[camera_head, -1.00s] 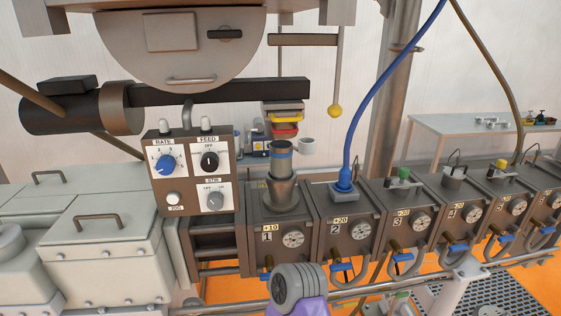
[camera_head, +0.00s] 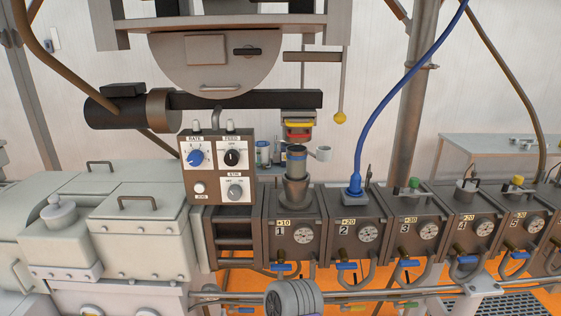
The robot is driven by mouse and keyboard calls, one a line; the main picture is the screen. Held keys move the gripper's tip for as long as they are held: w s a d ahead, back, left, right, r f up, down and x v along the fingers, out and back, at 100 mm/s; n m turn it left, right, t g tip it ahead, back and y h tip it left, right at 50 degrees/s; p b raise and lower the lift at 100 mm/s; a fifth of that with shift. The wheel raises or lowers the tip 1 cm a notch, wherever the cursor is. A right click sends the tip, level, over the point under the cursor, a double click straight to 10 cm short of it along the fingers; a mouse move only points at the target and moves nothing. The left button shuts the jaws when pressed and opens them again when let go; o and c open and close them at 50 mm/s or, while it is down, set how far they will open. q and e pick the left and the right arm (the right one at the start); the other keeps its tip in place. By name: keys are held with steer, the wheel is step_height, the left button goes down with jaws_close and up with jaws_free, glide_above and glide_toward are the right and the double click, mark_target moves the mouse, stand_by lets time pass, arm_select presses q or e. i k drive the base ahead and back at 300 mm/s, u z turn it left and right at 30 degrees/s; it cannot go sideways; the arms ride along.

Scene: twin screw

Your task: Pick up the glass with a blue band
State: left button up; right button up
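Behind the control panel, on a far surface, stands a small glass-like vessel with a blue band (camera_head: 262,153), partly hidden and too small to make out fully. I cannot tell for certain which of the two is the glass. Neither of my grippers is in view.
A pale mug-like vessel (camera_head: 323,153) stands right of the cylinder. The control panel (camera_head: 217,170), a row of numbered blocks (camera_head: 405,232) and a rail block the way ahead. A grey table (camera_head: 490,146) stands at the back right.

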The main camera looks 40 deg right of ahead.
mark_target(296, 154)
steer(key=i, duration=0.5)
steer(key=z, duration=0.7)
